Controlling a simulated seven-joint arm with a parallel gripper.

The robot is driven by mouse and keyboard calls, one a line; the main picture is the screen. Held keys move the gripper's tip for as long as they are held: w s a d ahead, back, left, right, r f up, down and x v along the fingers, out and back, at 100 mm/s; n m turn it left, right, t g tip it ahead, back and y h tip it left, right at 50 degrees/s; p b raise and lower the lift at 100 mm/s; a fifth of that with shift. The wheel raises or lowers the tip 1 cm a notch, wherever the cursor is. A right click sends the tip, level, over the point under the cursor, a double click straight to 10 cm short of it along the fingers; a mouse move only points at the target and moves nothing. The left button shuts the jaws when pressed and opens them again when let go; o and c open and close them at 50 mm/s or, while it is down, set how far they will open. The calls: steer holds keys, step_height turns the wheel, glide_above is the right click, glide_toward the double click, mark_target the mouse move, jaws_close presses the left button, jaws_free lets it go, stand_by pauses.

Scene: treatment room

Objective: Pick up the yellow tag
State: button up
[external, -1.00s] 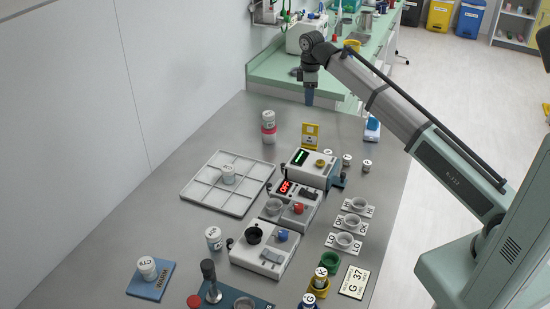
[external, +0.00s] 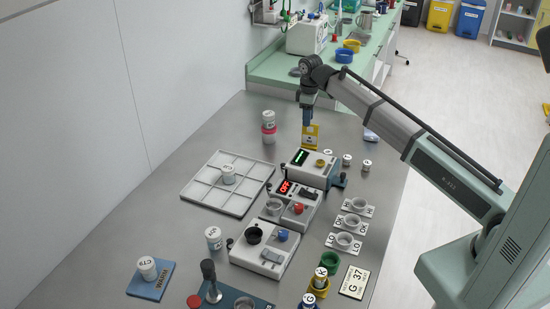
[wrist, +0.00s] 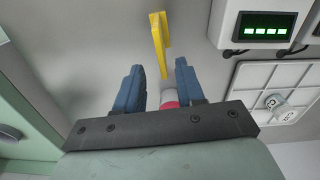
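The yellow tag (external: 311,141) stands upright on the grey table behind the device with the green display. In the wrist view the yellow tag (wrist: 159,45) is seen nearly edge-on, just beyond the fingertips and roughly in line with the gap between them. My gripper (external: 307,123) points down at the top of the tag and overlaps it in the external view. In the wrist view my gripper (wrist: 158,68) has its two blue fingers spread apart with nothing held between them. I cannot tell whether a finger touches the tag.
A red-and-white bottle (external: 268,127) stands left of the tag. The green-display device (external: 307,168) is close in front. A compartment tray (external: 200,187) lies to the front left. Small white-capped vials (external: 346,160) stand to the right. The table's back left is clear.

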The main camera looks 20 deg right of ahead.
mark_target(310, 136)
steer(key=shift+s+d+f, duration=0.1)
steer(key=shift+s+f, duration=0.05)
steer(key=shift+f, duration=1.2)
steer(key=shift+s+f, duration=0.1)
steer(key=shift+f, duration=1.25)
jaws_close()
